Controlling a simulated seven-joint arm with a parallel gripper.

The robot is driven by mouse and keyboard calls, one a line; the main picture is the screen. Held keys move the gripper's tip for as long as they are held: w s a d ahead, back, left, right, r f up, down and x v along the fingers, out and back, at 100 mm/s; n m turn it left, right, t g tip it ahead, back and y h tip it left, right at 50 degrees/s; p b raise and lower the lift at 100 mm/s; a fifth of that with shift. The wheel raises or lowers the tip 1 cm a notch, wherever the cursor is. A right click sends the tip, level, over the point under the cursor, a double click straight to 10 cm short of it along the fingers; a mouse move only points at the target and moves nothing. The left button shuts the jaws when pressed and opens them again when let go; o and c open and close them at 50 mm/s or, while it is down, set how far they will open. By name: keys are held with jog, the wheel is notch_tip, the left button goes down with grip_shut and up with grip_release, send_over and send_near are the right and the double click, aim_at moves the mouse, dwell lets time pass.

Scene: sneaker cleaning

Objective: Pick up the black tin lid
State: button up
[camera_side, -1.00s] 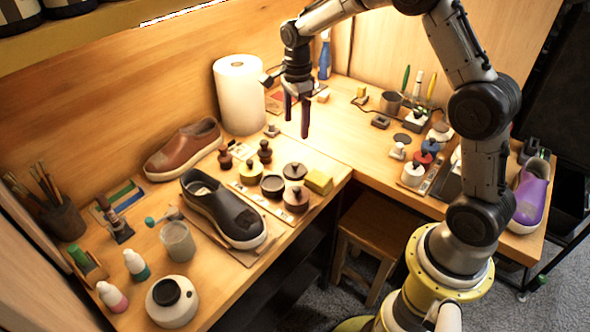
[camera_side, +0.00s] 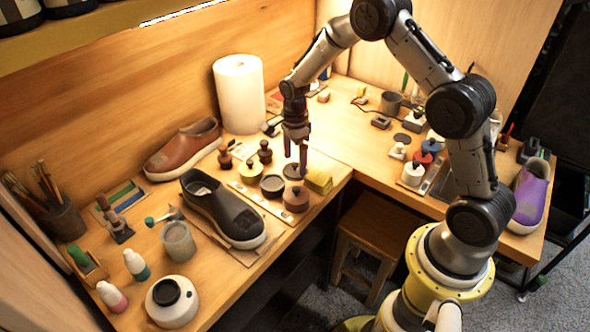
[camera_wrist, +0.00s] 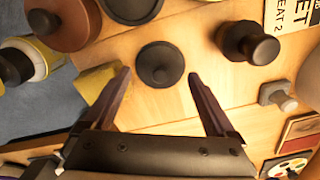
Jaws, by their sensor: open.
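My gripper is open and empty. In the side view my gripper (camera_side: 296,170) points down just above the lid (camera_side: 290,177), which the fingers partly hide. I cannot tell the exact height of the fingertips above it.
A yellow block (camera_wrist: 98,85) lies close to the left finger. A brown tin (camera_wrist: 62,22), another dark round tin (camera_wrist: 132,8) and a dark knobbed piece (camera_wrist: 247,42) stand around the lid. In the side view a dark shoe (camera_side: 225,213) is to the left.

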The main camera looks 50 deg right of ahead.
jog(key=shift+f, duration=0.95)
jog(key=c, duration=1)
jog(key=shift+r, duration=0.1)
